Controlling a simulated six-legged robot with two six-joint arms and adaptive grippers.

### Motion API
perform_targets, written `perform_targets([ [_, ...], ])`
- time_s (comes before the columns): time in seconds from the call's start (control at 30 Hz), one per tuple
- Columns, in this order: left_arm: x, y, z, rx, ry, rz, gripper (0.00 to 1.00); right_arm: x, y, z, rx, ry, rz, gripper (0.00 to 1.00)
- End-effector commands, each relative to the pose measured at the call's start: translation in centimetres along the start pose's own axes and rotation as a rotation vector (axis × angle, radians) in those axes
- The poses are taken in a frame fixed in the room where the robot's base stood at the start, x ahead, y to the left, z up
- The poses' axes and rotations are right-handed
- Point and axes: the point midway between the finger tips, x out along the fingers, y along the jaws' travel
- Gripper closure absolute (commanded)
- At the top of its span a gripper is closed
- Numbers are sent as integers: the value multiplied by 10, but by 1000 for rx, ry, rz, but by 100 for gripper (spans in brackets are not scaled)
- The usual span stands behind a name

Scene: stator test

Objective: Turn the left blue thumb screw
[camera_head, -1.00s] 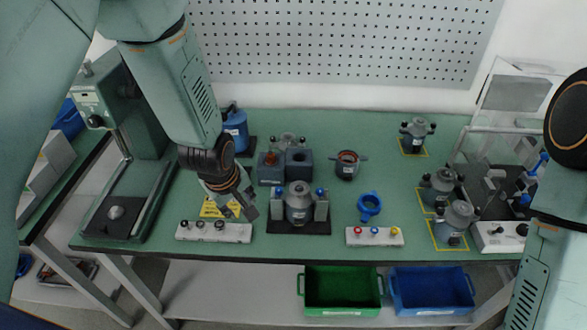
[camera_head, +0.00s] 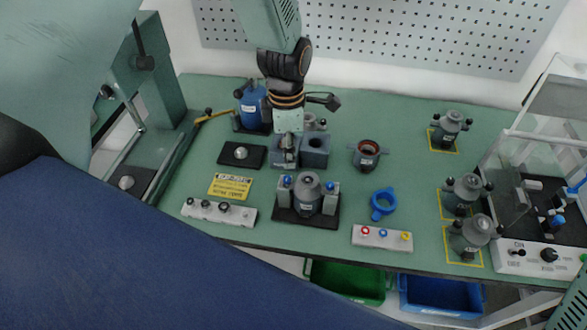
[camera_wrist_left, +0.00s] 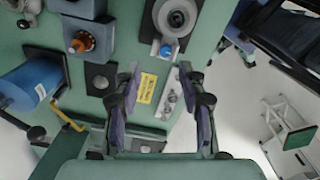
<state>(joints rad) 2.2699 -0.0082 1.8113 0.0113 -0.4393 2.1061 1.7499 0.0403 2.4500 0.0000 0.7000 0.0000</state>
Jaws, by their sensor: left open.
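The left blue thumb screw (camera_head: 287,181) sits on top of the left grey block of a fixture with a black base (camera_head: 300,220). A second blue screw (camera_head: 329,186) is on the right block, with a grey round housing (camera_head: 307,196) between them. In the left wrist view one blue screw (camera_wrist_left: 165,50) shows beside the housing (camera_wrist_left: 177,18); which screw it is, I cannot tell for sure. My left gripper (camera_head: 308,122) is open and empty, behind and above the fixture, apart from the screws. Its spread fingers (camera_wrist_left: 158,72) also show in the left wrist view. My right gripper is out of view.
Grey blocks (camera_head: 316,145) stand behind the fixture, close to my left gripper. A blue bottle (camera_head: 252,103) is behind left. A white strip with black knobs (camera_head: 220,211), a yellow label (camera_head: 230,186) and a blue ring (camera_head: 383,204) lie nearby. The table between label and fixture is clear.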

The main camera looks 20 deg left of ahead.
Motion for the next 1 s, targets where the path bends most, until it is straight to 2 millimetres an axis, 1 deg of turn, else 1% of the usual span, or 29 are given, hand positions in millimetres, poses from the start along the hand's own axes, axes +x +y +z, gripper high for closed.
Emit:
perform_targets([
  [0.1, 0, -5, -3, -69, 10, -16, 59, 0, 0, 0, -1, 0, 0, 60],
  [0.27, 3, -6, -2, -112, 12, -18, 59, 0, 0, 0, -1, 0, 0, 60],
  [0.37, 13, -6, -1, -113, 13, -20, 59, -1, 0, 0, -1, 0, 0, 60],
  [0.6, 51, -6, 0, -109, 13, -20, 59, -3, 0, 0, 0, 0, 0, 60],
  [0.7, 64, -5, 1, -109, 12, -18, 59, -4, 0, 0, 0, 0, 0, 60],
  [0.8, 72, -4, 2, -108, 11, -17, 59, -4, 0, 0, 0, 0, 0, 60],
  [1.0, 78, -4, 2, -108, 10, -16, 59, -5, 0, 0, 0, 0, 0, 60],
])
